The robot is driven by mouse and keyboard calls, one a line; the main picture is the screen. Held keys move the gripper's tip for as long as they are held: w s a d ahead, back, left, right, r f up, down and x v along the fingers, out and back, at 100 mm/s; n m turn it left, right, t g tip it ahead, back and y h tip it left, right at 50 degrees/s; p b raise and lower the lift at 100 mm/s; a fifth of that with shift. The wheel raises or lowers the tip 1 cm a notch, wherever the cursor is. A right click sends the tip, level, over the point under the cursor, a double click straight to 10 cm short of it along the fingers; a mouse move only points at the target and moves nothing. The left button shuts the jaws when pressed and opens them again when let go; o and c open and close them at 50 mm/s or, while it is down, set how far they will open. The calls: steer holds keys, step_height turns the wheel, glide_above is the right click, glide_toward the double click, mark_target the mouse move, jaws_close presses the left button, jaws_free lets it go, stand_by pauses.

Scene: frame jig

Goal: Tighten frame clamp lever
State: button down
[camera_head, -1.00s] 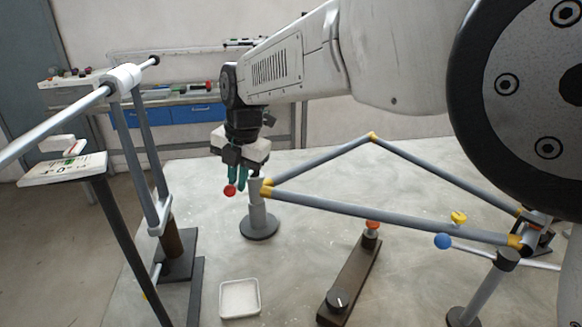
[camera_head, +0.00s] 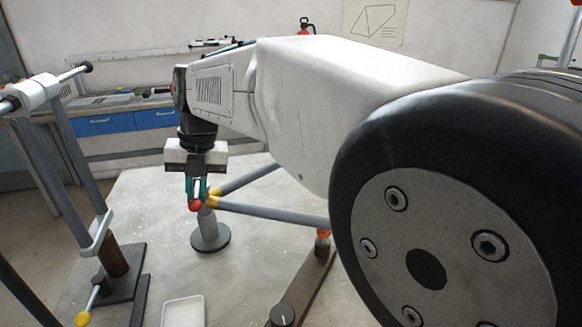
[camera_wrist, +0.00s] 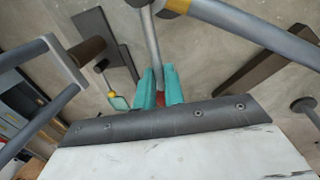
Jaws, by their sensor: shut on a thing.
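The frame clamp lever's red knob (camera_head: 195,206) is between the teal fingertips of my gripper (camera_head: 198,192). My gripper is shut on it and points down. In the wrist view, a little red of the knob (camera_wrist: 160,99) shows between the fingers (camera_wrist: 159,88). The grey clamp post (camera_head: 209,230) stands on a round dark base just right of the knob. The grey tube frame (camera_head: 270,213) has a yellow corner joint at this post. Its right part is hidden behind my arm.
A grey tube stand (camera_head: 72,165) rises at the left, with a yellow-tipped rod (camera_head: 83,319) low beside it. A white tray (camera_head: 183,311) and a brown bar with a dark knob (camera_head: 302,289) lie in front. Bare table surrounds the post base.

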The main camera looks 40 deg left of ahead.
stand_by(0.3)
steer(key=c, duration=1.5)
jaws_free()
steer(key=r, duration=0.2)
steer(key=w+r, duration=0.1)
steer(key=r, duration=0.4)
steer(key=shift+w+d+r, duration=0.2)
steer(key=shift+d+r, duration=0.15)
steer(key=shift+d, duration=0.05)
